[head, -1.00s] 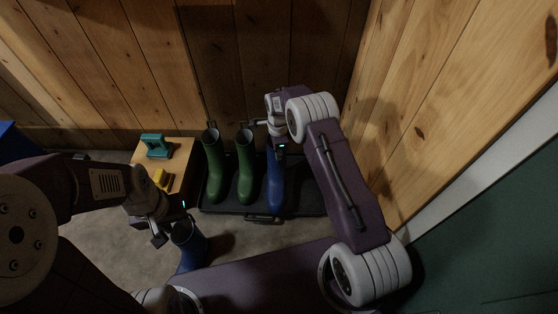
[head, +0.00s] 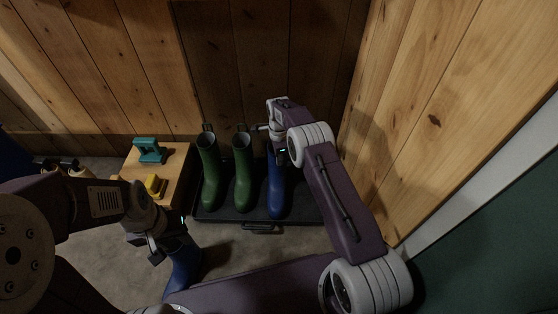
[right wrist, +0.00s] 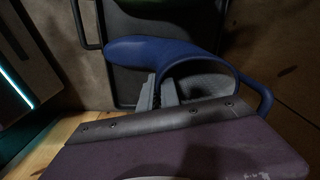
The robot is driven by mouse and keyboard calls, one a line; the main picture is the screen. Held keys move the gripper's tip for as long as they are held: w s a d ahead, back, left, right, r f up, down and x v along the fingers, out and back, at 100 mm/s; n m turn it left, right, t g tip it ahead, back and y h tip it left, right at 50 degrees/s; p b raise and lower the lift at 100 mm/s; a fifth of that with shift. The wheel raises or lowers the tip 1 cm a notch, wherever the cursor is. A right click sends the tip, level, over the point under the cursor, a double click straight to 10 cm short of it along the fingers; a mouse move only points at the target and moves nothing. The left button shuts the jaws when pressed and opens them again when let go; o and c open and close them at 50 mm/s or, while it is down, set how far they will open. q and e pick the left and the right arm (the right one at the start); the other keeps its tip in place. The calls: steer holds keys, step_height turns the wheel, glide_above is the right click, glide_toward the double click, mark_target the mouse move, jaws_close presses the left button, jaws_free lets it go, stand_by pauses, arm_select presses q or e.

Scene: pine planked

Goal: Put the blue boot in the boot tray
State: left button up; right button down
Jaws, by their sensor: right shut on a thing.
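A blue boot (head: 277,190) is upright at the right end of the black boot tray (head: 304,203), beside two green boots. My right gripper (head: 279,150) is shut on its upper rim. In the right wrist view the fingers (right wrist: 158,93) pinch the edge of the blue boot's opening (right wrist: 165,52), with the dark tray (right wrist: 124,88) beneath. Whether its sole rests on the tray is hard to tell. A second blue boot (head: 184,268) is at the lower left, outside the tray. My left gripper (head: 158,250) is at its top; its grip is unclear.
Green boots (head: 210,175) and (head: 243,178) stand in the tray's left and middle. A wooden bench (head: 175,172) left of the tray holds a teal item (head: 150,151) and a yellow item (head: 156,186). Wood walls close off the back and right.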

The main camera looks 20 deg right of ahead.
steer(key=c, duration=1.6)
jaws_free()
steer(key=shift+f, duration=0.1)
step_height(320, 180, up, 12)
steer(key=p, duration=0.7)
steer(key=shift+r, duration=0.2)
steer(key=s+r+n, duration=0.8)
steer(key=s, duration=0.2)
steer(key=s+n, duration=0.3)
steer(key=s, duration=0.3)
steer(key=s+n, duration=0.3)
steer(key=s, duration=0.4)
steer(key=s+d+r+n+t, duration=0.1)
steer(key=s+n, duration=0.3)
steer(key=s, duration=0.2)
steer(key=shift+s, duration=0.3)
